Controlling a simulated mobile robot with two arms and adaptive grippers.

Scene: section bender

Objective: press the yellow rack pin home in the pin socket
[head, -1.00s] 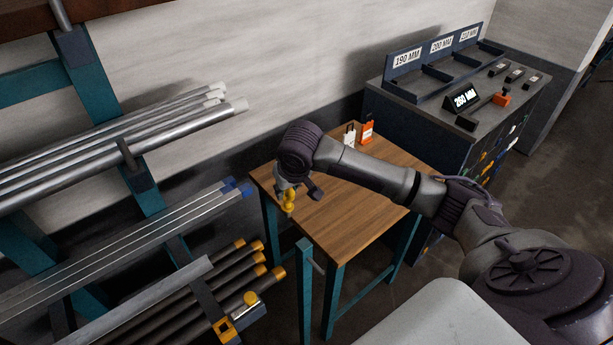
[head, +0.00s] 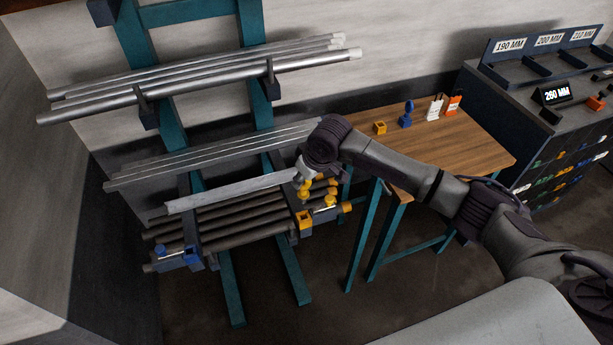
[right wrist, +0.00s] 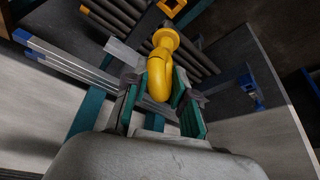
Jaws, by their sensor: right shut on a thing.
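My right gripper (head: 304,178) is shut on the yellow rack pin (head: 304,190). It holds the pin at the right end of the lower rack, just above the yellow pin socket (head: 305,217) in the head view. A clear gap between pin and socket is hard to judge. In the right wrist view the yellow pin (right wrist: 160,75) sits between the green finger pads, its curved handle towards the camera. A yellow square opening, likely the socket (right wrist: 171,7), shows at the top edge there. My left gripper is in neither view.
Dark tubes (head: 240,222) lie on the lower rack, with a yellow knob (head: 330,200) beside the socket. A blue fitting (head: 191,256) is at the rack's left. The wooden table (head: 440,140) at right carries a yellow block (head: 380,128), a blue piece (head: 406,114) and tags.

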